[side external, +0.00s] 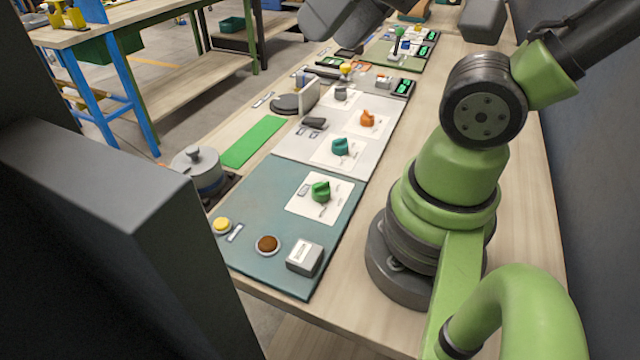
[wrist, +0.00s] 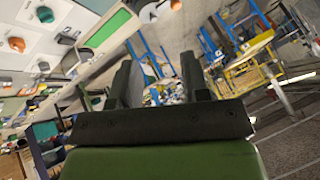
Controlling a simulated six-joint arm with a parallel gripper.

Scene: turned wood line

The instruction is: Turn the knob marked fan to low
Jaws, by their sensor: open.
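Several knobs stand on white plates along the bench in the side view: a green knob (side external: 320,191), a teal knob (side external: 340,146), an orange knob (side external: 367,117) and a grey knob (side external: 341,93). Their labels are too small to read, so I cannot tell which is marked fan or its setting. The wrist view shows the orange knob (wrist: 16,44) and teal knob (wrist: 45,15) at upper left. My gripper (wrist: 161,68) is open and empty in the wrist view, apart from every knob. Its fingertips cannot be made out in the side view.
A teal panel (side external: 258,205) carries a yellow button (side external: 222,226), a brown button (side external: 267,244) and a white box (side external: 305,258). A lidded pot (side external: 200,168) and green mat (side external: 252,142) lie left. A dark lever (side external: 315,123) sits on the white panel (side external: 290,145).

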